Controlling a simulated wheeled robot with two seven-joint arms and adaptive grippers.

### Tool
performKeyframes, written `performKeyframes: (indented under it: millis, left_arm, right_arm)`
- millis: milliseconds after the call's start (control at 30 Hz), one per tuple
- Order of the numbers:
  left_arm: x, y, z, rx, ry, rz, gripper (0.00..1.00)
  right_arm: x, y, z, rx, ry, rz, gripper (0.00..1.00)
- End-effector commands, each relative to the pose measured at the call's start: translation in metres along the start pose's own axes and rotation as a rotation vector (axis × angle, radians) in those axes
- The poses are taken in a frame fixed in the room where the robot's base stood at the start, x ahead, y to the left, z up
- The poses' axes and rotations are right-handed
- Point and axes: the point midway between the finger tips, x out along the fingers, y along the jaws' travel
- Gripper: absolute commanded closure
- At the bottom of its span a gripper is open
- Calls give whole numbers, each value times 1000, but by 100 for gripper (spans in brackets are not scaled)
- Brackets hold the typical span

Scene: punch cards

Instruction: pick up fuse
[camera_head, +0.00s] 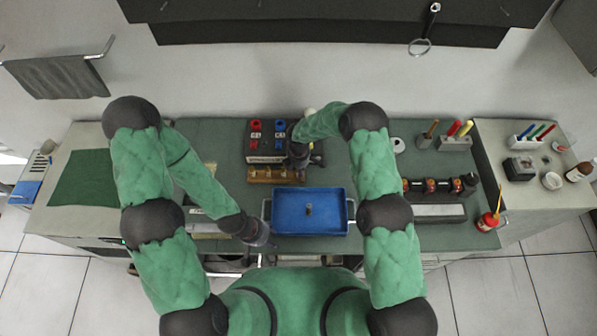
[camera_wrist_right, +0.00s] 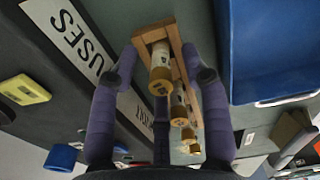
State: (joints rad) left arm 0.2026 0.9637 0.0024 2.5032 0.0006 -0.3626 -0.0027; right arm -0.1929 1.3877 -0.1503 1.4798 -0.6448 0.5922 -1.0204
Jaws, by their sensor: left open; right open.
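Several fuses (camera_wrist_right: 161,75) with brass caps and pale bodies stand in a wooden rack (camera_wrist_right: 190,62) in the right wrist view. The rack also shows in the head view (camera_head: 262,174), behind the blue tray. My right gripper (camera_wrist_right: 160,58) is open; its two fingers are on either side of the nearest fuse in the picture. I cannot tell whether they touch it. In the head view my right gripper (camera_head: 298,160) hangs over the rack's right end and hides part of it. My left gripper (camera_head: 263,238) is open and empty beside the tray's lower left corner.
The blue tray (camera_head: 330,229) holds a small upright object (camera_head: 309,209). A white label strip (camera_wrist_right: 72,35) reading FUSES lies beside the rack. Red and blue parts (camera_head: 268,133) stand behind it. A dark cylinder holder (camera_head: 440,186) is at right.

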Motion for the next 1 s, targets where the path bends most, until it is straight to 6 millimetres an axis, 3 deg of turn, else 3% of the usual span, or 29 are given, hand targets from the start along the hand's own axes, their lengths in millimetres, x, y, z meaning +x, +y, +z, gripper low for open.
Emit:
performKeyframes:
  millis: [400,567,600,1000]
  left_arm:
    - [-2,1,0,0,0,0,56]
    - [-2,1,0,0,0,0,56]
    - [-2,1,0,0,0,0,56]
    - [-2,1,0,0,0,0,56]
  right_arm:
    - [11,-1,0,0,0,0,53]
    - [11,-1,0,0,0,0,98]
    - [11,-1,0,0,0,0,100]
    - [9,0,0,0,0,0,100]
